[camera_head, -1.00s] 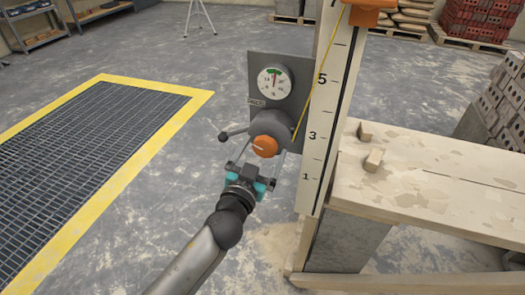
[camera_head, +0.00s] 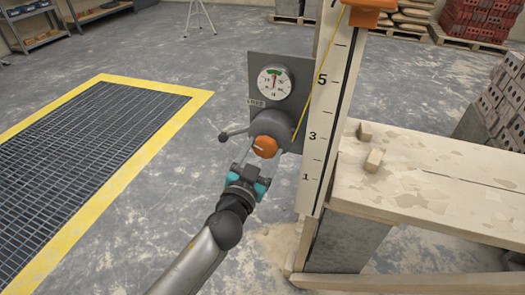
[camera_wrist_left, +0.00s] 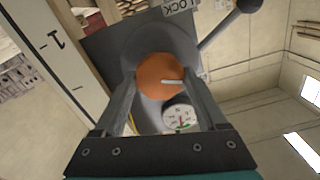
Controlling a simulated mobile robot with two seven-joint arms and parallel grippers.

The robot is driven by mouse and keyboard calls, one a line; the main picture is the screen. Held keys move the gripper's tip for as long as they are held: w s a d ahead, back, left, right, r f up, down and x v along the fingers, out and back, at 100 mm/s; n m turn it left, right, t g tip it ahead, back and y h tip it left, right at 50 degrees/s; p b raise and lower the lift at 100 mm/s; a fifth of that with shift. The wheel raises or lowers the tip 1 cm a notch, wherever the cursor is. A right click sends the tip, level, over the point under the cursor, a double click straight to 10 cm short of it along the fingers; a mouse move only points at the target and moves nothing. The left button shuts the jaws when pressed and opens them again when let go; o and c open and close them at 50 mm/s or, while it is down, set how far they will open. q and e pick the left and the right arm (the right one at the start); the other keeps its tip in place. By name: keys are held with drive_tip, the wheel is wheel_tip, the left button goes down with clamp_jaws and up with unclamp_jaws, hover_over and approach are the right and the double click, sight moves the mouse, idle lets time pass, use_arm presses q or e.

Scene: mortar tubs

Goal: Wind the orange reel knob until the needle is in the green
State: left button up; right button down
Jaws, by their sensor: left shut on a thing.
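My left gripper (camera_head: 260,155) is shut on the knob, with one finger on either side in the wrist view (camera_wrist_left: 163,88). Above the knob, the round white gauge (camera_head: 274,83) has a green band at its top. Its small red needle points up toward the green band; the exact tip is hard to make out. The gauge also shows in the wrist view (camera_wrist_left: 180,117). My right gripper is not in view.
A lever with a dark ball end (camera_head: 223,137) sticks out left of the hub. A scale board (camera_head: 327,110) with a yellow line stands close on the right. Beyond it is a plank bench (camera_head: 430,190) with two small wooden blocks.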

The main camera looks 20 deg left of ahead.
use_arm(q)
drive_tip(key=shift+m, duration=2)
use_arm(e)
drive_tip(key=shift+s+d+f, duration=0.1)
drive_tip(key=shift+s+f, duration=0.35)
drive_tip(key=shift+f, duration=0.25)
use_arm(q)
drive_tip(key=o, duration=1.3)
drive_tip(key=shift+s, duration=0.1)
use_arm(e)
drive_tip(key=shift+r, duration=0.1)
use_arm(q)
drive_tip(key=shift+s+a, duration=0.15)
drive_tip(key=shift+s, duration=3.65)
drive_tip(key=shift+s+a, duration=0.1)
drive_tip(key=shift+s, duration=3.65)
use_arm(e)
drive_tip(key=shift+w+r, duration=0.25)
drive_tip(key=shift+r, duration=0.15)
